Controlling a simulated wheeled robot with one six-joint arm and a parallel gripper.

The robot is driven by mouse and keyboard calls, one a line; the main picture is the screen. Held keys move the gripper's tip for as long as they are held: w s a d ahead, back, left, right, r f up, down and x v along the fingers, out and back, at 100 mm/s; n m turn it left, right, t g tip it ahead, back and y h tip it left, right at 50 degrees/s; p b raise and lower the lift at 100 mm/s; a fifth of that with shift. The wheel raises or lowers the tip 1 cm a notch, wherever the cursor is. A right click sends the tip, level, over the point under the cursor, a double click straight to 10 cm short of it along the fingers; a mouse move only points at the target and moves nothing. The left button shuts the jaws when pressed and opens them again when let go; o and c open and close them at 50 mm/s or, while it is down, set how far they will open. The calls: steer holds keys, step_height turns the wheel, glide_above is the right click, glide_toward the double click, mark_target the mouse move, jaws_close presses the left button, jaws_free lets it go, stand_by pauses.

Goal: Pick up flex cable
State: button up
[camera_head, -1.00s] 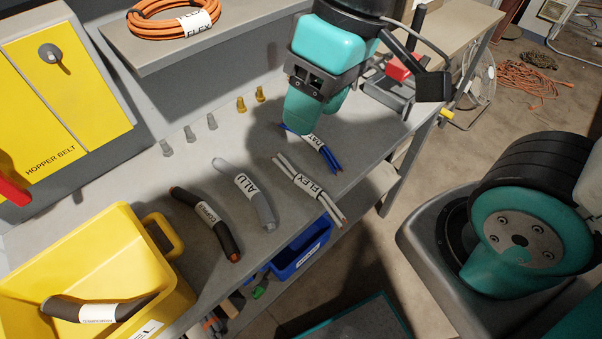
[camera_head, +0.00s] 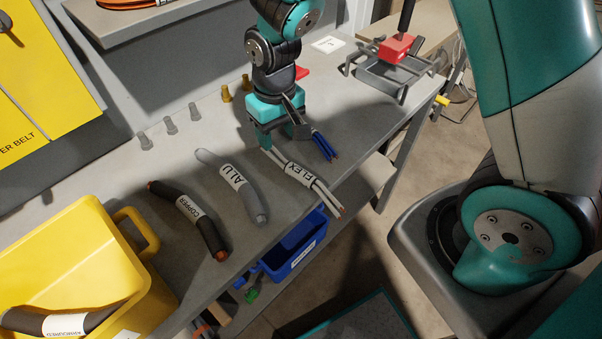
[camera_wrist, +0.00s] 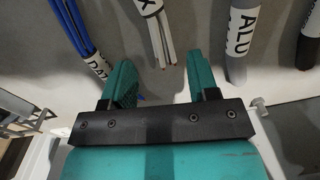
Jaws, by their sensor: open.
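The flex cable (camera_head: 322,188) is a bundle of white-grey strands with a white FLEX label, lying on the grey bench near its front edge. In the wrist view, its strands (camera_wrist: 163,42) end between and just beyond my two teal fingertips. My gripper (camera_head: 268,138) is open and empty, pointing down at the upper left end of the flex cable. In the wrist view my gripper (camera_wrist: 162,78) has a wide gap between its fingers. Whether the fingers touch the bench cannot be told.
The blue DATA cable (camera_head: 324,146) lies close on the right of my gripper. The grey ALU cable (camera_head: 248,198) and dark COPPER cable (camera_head: 205,236) lie to the left. A yellow bin (camera_head: 92,225) stands front left. A blue bin (camera_head: 300,263) sits below the bench edge.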

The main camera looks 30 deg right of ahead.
mark_target(279, 155)
steer(key=shift+w+a+f+p, duration=0.1)
steer(key=shift+f+p, duration=0.05)
steer(key=shift+f, duration=1.55)
steer(key=shift+w+f+p, duration=0.1)
steer(key=shift+f+p, duration=0.05)
steer(key=shift+f, duration=1.55)
jaws_close()
